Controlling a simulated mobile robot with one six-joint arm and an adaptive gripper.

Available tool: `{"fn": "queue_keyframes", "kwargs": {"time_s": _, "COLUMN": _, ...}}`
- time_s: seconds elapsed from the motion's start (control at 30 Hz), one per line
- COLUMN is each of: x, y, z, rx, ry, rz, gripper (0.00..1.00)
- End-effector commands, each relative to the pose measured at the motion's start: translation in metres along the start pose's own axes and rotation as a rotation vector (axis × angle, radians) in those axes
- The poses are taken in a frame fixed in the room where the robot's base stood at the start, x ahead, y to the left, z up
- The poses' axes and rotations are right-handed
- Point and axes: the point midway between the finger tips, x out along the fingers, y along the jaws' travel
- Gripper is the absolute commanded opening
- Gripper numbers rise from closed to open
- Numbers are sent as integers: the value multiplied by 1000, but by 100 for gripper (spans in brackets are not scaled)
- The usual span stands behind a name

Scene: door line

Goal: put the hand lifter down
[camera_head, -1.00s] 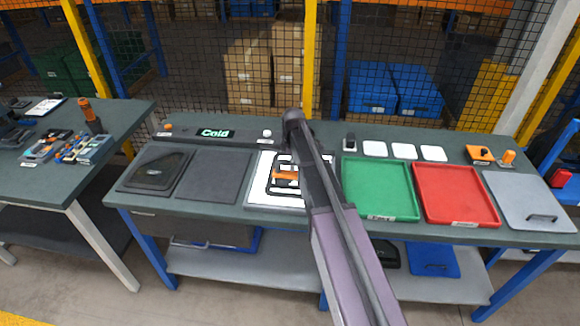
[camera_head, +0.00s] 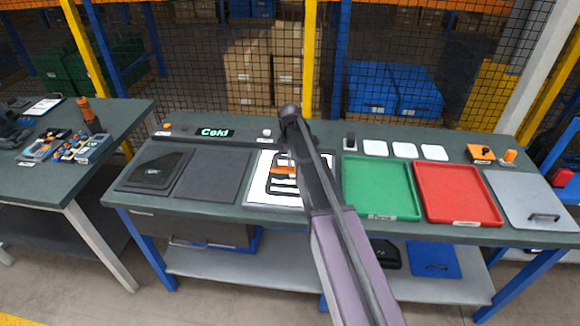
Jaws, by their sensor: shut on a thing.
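The hand lifter (camera_head: 283,170), with an orange handle and dark parts, is over the white panel (camera_head: 262,192) in the middle of the bench. Dark outlines, seemingly a black frame, show around and below it; I cannot tell whether they belong to the lifter or the panel. My gripper (camera_head: 299,172) is at the lifter's right side, shut on it and mostly hidden by my arm. Whether the lifter touches the panel cannot be told.
Left of the panel are a dark mat (camera_head: 213,176) and a dark door-shaped piece (camera_head: 153,172). A green tray (camera_head: 380,190), a red tray (camera_head: 457,195) and a grey lid (camera_head: 530,200) lie to the right. A display bar reading "Cold" (camera_head: 215,132) runs behind.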

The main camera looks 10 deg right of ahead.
Motion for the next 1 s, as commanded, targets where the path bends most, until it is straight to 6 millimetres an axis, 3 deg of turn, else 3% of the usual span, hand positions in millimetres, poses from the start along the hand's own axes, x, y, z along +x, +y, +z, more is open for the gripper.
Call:
{"fn": "queue_keyframes", "kwargs": {"time_s": 0.03, "x": 9, "y": 0, "z": 0, "rx": 0, "ry": 0, "rz": 0, "gripper": 0}}
{"fn": "queue_keyframes", "kwargs": {"time_s": 0.23, "x": 22, "y": 0, "z": 0, "rx": 0, "ry": 0, "rz": 0, "gripper": 0}}
{"fn": "queue_keyframes", "kwargs": {"time_s": 0.8, "x": 26, "y": 0, "z": 0, "rx": 0, "ry": 0, "rz": 0, "gripper": 0}}
{"fn": "queue_keyframes", "kwargs": {"time_s": 0.83, "x": 26, "y": 0, "z": 0, "rx": 0, "ry": 0, "rz": 0, "gripper": 29}}
{"fn": "queue_keyframes", "kwargs": {"time_s": 0.9, "x": 26, "y": 0, "z": 0, "rx": 0, "ry": 0, "rz": 0, "gripper": 50}}
{"fn": "queue_keyframes", "kwargs": {"time_s": 0.93, "x": 26, "y": 0, "z": 0, "rx": 0, "ry": 0, "rz": 0, "gripper": 59}}
{"fn": "queue_keyframes", "kwargs": {"time_s": 1.0, "x": 26, "y": 0, "z": 0, "rx": 0, "ry": 0, "rz": 0, "gripper": 61}}
